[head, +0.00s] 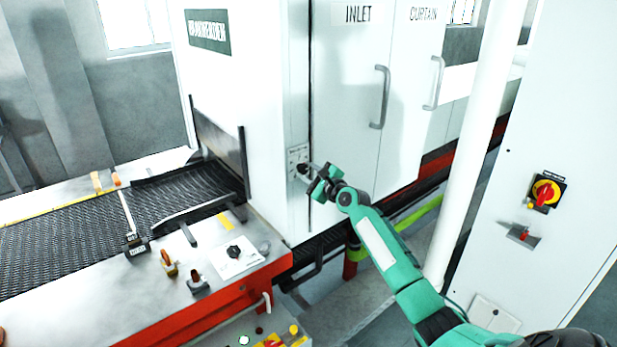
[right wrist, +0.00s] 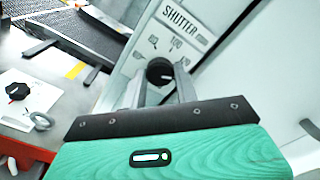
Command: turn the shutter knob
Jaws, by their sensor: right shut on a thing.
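The shutter knob (right wrist: 160,71) is a dark round knob on a pale panel (right wrist: 178,42) marked SHUTTER, in the right wrist view. My right gripper (right wrist: 162,80) has its two grey fingers on either side of the knob and is shut on it. In the head view my right gripper (head: 312,176) is at the small marked panel (head: 297,157) on the corner of the white machine, and it hides the knob there. My left gripper is not in view.
A mesh belt (head: 60,244) runs into the machine at left. A table with a red edge (head: 215,308) carries another black knob (head: 234,252) and small handled tools. A white post (head: 470,150) and a cabinet with a red-yellow switch (head: 545,192) stand at right.

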